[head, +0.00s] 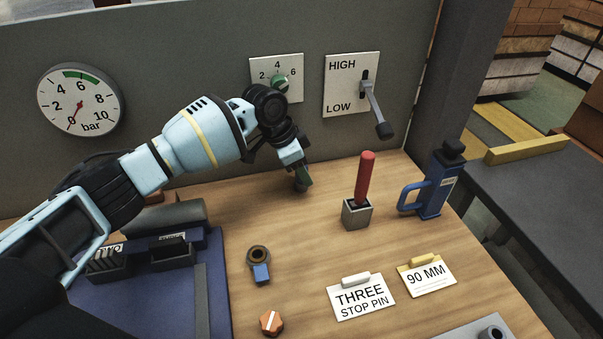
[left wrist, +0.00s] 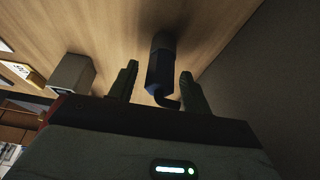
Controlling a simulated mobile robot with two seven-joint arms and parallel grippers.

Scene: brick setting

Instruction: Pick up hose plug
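A dark blue plug-like piece (left wrist: 160,72) with a grey collar and a short curved black end shows in the left wrist view; I take it to be the hose plug. It is between the two fingers of my left gripper (left wrist: 156,88), with gaps on both sides. The gripper is open, and I see no contact. In the head view my left gripper (head: 303,182) is low over the back of the wooden table, near the grey wall panel, and the piece is hidden there by the gripper. My right gripper is out of view.
A red-handled pin stands in a grey block (head: 356,214), right of my gripper. A blue bottle-like tool (head: 432,190), a ring with a blue tab (head: 259,258), an orange knob (head: 271,322) and labels are around. A lever (head: 374,108) projects from the panel.

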